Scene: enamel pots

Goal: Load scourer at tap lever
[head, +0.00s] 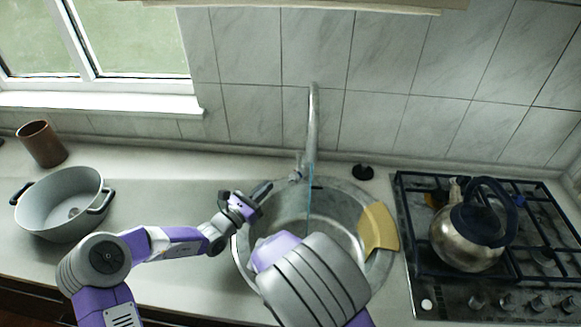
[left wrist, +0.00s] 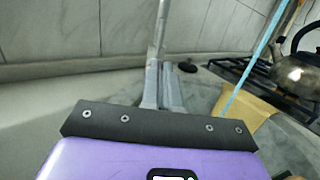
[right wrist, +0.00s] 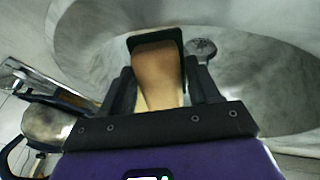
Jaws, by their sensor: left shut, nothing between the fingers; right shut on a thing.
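The tap (head: 313,130) stands behind the round steel sink, with its small lever (head: 297,175) low on the left side. A thin light-blue stream (head: 309,205) hangs over the sink. My left gripper (head: 265,188) is shut and empty, just left of the lever; its closed fingers point at the tap base in the left wrist view (left wrist: 162,88). My right gripper (right wrist: 160,85) is shut on a tan block with a dark edge, seemingly the scourer (right wrist: 157,75), above the basin. My right arm hides this gripper in the head view.
A tan flat piece (head: 378,228) lies at the sink's right rim (head: 384,262). A steel kettle (head: 465,240) stands on the hob at right. A grey pot (head: 60,205) and a brown cup (head: 42,144) stand at left. The counter between pot and sink is mostly clear.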

